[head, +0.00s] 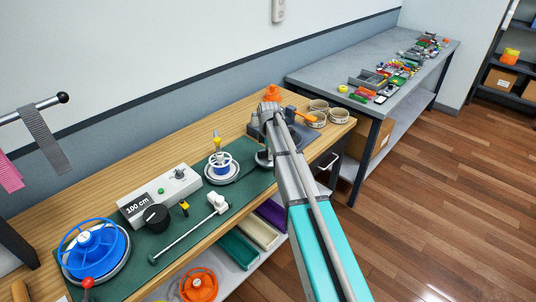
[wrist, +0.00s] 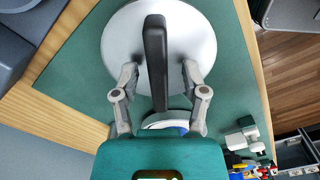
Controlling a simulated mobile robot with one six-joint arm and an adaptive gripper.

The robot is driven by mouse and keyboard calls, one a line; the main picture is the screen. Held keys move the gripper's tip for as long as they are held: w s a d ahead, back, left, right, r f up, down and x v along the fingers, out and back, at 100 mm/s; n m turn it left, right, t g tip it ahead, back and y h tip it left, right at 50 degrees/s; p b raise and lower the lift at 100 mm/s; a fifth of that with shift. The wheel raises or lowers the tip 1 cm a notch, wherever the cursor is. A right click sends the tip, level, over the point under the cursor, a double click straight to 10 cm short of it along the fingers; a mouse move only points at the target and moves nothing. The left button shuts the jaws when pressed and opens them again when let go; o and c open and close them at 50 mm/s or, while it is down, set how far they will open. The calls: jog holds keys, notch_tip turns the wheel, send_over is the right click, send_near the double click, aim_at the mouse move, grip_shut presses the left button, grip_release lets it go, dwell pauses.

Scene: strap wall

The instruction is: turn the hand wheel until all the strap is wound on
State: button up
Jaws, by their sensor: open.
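My gripper (wrist: 160,75) is open, with one finger on each side of a dark upright bar (wrist: 156,50). The bar stands over a pale grey disc (wrist: 120,40), and I cannot tell whether the fingers touch it. A blue and white round part (wrist: 165,124) shows just below the bar. In the head view my arm hides most of this spot; a dark rounded piece (head: 263,158) shows beside it. A blue wheel (head: 93,252) on a pale round base lies at the front left. A small blue and white reel (head: 221,165) stands mid-bench. No strap on a wheel can be made out.
The green mat (head: 190,232) carries a box reading 100 cm (head: 160,196) and a grey rod tool (head: 190,228). Pale rolls (head: 318,112) stand at the bench's far end. A grey strap (head: 45,140) hangs from a rail at left. Floor is clear at right.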

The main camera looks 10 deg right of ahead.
grip_shut()
jog(key=shift+a, duration=0.1)
jog(key=shift+m, duration=0.4)
